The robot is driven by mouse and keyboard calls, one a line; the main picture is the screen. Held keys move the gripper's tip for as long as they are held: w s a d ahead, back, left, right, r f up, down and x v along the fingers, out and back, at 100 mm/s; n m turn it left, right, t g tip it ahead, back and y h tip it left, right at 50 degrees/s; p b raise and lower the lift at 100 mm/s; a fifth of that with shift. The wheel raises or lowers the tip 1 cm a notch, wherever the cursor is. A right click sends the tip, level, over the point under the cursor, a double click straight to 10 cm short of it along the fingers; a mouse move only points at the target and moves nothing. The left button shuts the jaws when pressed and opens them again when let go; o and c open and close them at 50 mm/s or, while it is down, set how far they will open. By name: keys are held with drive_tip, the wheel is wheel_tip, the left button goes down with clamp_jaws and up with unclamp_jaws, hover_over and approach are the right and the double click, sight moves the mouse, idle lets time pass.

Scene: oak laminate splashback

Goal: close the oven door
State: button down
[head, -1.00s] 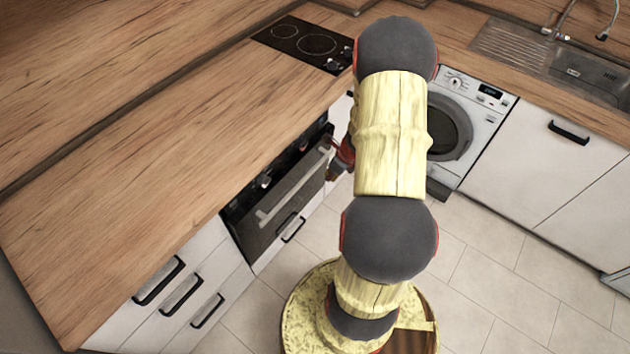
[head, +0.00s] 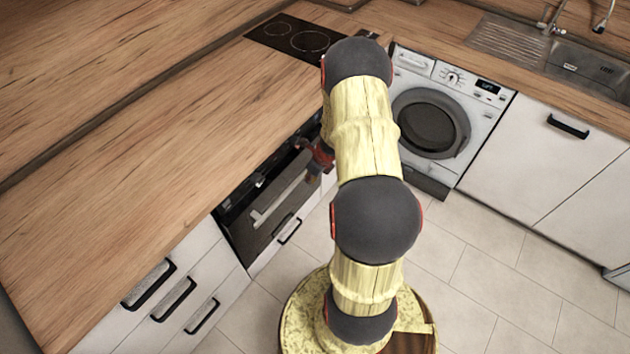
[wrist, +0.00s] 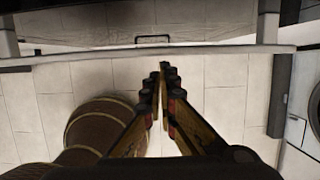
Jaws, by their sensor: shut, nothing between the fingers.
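The oven (head: 240,222) is built in under the wooden counter at the left, with a dark front and a light bar handle (head: 283,197). The door looks near its frame; whether a small gap is left I cannot tell. In the wrist view the handle (wrist: 215,52) crosses the upper part as a pale horizontal bar. My gripper (wrist: 163,70) is shut and empty, its fingertips just on the room side of the bar; contact is not clear. In the head view my gripper (head: 314,172) is at the handle's right part, which it and my arm partly hide.
A drawer with a dark handle (head: 287,230) is below the oven. A washing machine (head: 437,125) stands at the back right, and a hob (head: 300,37) is set in the counter (head: 150,150). White drawers (head: 185,300) are at the left. The tiled floor (head: 490,270) is clear at the right.

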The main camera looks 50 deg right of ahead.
sight(302, 175)
idle(0.3)
drive_tip(key=w+p, duration=0.1)
drive_tip(key=w, duration=0.1)
drive_tip(key=w+r+p, duration=0.1)
drive_tip(key=w+p, duration=0.1)
drive_tip(key=shift+a+r, duration=0.15)
drive_tip(key=shift+r, duration=0.05)
drive_tip(key=shift+w+p, duration=0.35)
drive_tip(key=shift+w, duration=0.25)
